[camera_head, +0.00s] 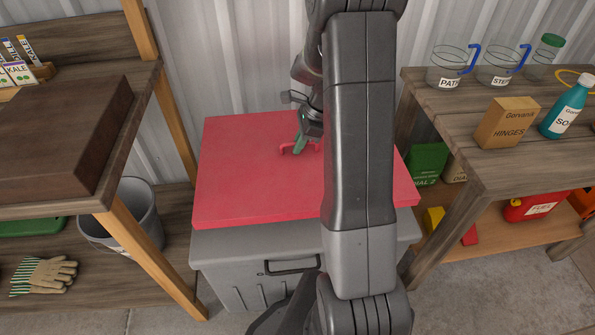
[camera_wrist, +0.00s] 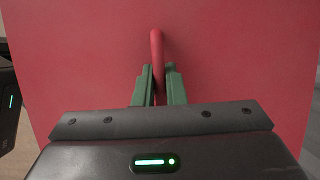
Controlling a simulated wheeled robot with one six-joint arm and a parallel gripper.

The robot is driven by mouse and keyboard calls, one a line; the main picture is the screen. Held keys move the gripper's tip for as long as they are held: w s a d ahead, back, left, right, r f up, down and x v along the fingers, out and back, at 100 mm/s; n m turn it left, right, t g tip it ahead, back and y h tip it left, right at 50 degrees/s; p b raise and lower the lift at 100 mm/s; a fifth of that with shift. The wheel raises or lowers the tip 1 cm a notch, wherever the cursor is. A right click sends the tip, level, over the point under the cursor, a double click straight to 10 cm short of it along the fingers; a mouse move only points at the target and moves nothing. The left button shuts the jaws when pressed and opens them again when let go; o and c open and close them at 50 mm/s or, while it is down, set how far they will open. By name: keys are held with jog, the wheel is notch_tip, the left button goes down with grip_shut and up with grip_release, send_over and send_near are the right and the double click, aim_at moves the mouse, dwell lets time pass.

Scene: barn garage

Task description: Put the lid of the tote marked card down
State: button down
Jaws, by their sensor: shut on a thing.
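The tote (camera_head: 240,262) is a grey box with a dark front handle, standing on the floor between two benches. Its red lid (camera_head: 245,185) lies over the top of the tote, looking flat or nearly so; I cannot tell whether it touches the rim all round. My gripper (camera_head: 302,142) is at the red handle on top of the lid. In the wrist view my green fingers (camera_wrist: 158,85) are shut on the red lid handle (camera_wrist: 157,50), one on each side. The lid (camera_wrist: 75,60) fills most of that view. My arm hides the lid's right part, and no card marking is readable.
A wooden bench (camera_head: 85,200) at left holds a dark brown block, with a grey bucket (camera_head: 135,215) and gloves (camera_head: 45,275) below. The right bench (camera_head: 480,165) carries glass jugs, a hinges box (camera_head: 507,122) and a teal bottle (camera_head: 567,108). A corrugated wall stands behind.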

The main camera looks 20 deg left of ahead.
notch_tip(320, 180, down, 10)
jog(key=shift+r+b, duration=0.2)
jog(key=shift+b, duration=0.9)
jog(key=shift+f, duration=0.1)
jog(key=c, duration=1.5)
grip_release()
jog(key=p+v, duration=0.2)
jog(key=v, duration=1)
